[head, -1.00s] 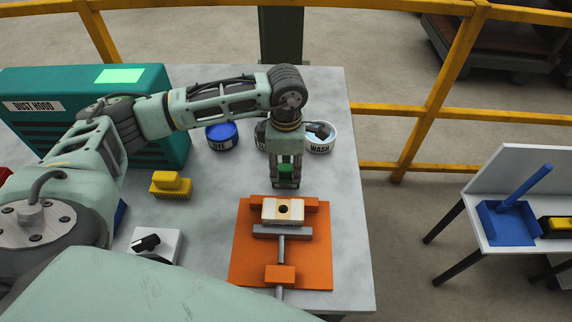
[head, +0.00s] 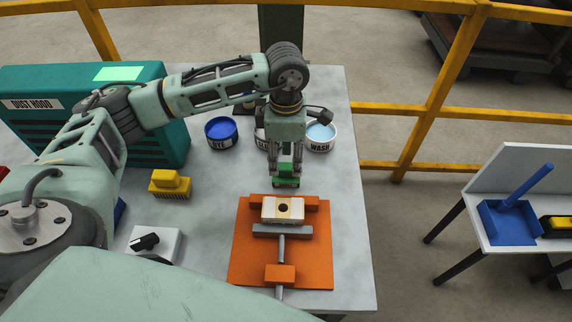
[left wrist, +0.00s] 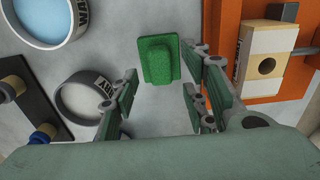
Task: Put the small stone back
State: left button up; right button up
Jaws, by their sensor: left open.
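A green block with a raised grip on top (head: 287,176), the nearest match to the small stone, lies on the grey table just behind the orange vise. It also shows in the left wrist view (left wrist: 158,61), lying flat beyond my fingertips. My left gripper (head: 285,158) is above it, pointing down, open and empty. In the left wrist view its fingers (left wrist: 160,98) stand wide apart with bare table between them. My right gripper is not in view.
The orange vise (head: 245,262) holds a pale block with a dark hole (head: 270,216). Behind are the blue DYE tub (head: 221,143), the WASH tub (head: 321,147) and another tub (left wrist: 88,97). A dark rack (left wrist: 38,112) stands nearby. A yellow brush (head: 171,183) lies left.

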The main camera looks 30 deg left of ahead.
aim_at(286, 167)
pick_arm(q)
notch_tip(286, 167, up, 8)
jog(key=b, duration=0.1)
jog(key=shift+r, duration=0.2)
jog(key=shift+s+f, duration=0.1)
